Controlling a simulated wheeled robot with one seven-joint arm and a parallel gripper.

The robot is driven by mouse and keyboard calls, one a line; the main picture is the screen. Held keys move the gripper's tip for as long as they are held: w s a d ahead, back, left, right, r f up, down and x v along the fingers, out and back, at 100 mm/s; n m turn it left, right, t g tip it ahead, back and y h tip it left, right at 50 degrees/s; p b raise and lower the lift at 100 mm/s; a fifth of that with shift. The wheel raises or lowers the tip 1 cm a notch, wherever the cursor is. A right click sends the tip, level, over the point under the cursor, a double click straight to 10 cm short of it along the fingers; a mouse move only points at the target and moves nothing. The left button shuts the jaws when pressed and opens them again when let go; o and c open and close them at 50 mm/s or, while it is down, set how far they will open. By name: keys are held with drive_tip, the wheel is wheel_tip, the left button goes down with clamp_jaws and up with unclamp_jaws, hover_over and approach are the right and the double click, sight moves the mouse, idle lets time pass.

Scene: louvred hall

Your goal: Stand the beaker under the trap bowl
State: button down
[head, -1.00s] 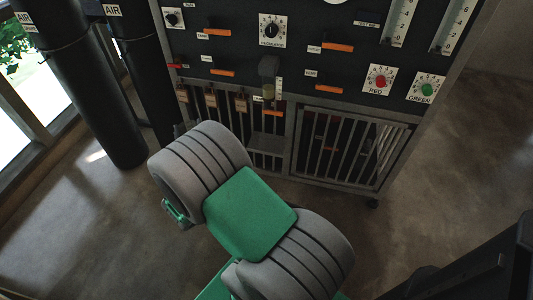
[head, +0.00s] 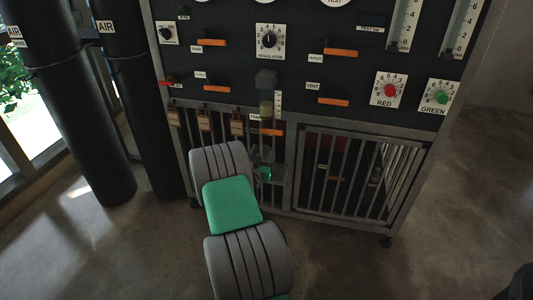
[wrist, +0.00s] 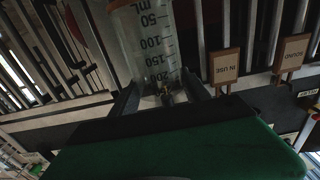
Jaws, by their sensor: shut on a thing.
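The clear beaker (wrist: 150,45) with black mL marks fills the upper middle of the wrist view. My gripper (wrist: 165,92) is shut on it, with its dark fingers at either side. In the head view my arm covers most of the gripper, and I cannot make out the beaker clearly. A green part of my gripper shows there in front of the small shelf on the panel. The trap bowl (head: 266,108), yellowish under a grey cap, hangs on the panel above that shelf (head: 277,170). A gap shows between the bowl and the shelf.
Orange-handled valves (head: 333,101) stick out of the panel. A barred cage (head: 355,180) stands at the lower right. Black air cylinders (head: 90,130) stand left.

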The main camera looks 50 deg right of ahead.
sight(265, 148)
drive_tip(key=x, duration=0.6)
drive_tip(key=shift+f, duration=0.1)
drive_tip(key=shift+w+d+f+b, duration=0.1)
drive_tip(key=shift+d+f+b, duration=0.05)
drive_tip(key=shift+f+b, duration=0.85)
drive_tip(key=shift+f, duration=0.7)
drive_tip(key=shift+f, duration=0.15)
drive_tip(key=c, duration=0.5)
unclamp_jaws()
